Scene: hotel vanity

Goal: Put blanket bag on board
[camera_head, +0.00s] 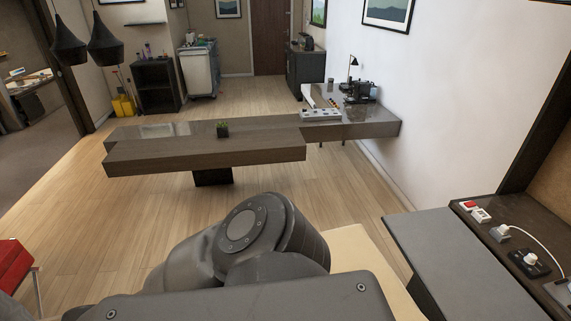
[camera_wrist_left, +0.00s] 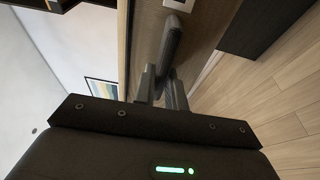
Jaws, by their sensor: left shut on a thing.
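My left gripper (camera_wrist_left: 163,92) shows in the left wrist view, with its fingers shut on a narrow dark grey thing (camera_wrist_left: 172,42). I cannot tell whether this is the blanket bag, as only a thin edge of it shows. In the head view a flat grey board-like surface (camera_head: 452,262) lies at the lower right, beside a dark counter. A beige surface (camera_head: 372,262) shows partly behind my arm; I cannot tell what it is. My arm fills the bottom middle of the head view and hides what is behind it. My right gripper is not in view.
The dark counter (camera_head: 525,247) at the right holds a white plug and cable (camera_head: 527,256). A red seat (camera_head: 14,265) is at the lower left. Wood floor (camera_head: 110,220) lies clear between them.

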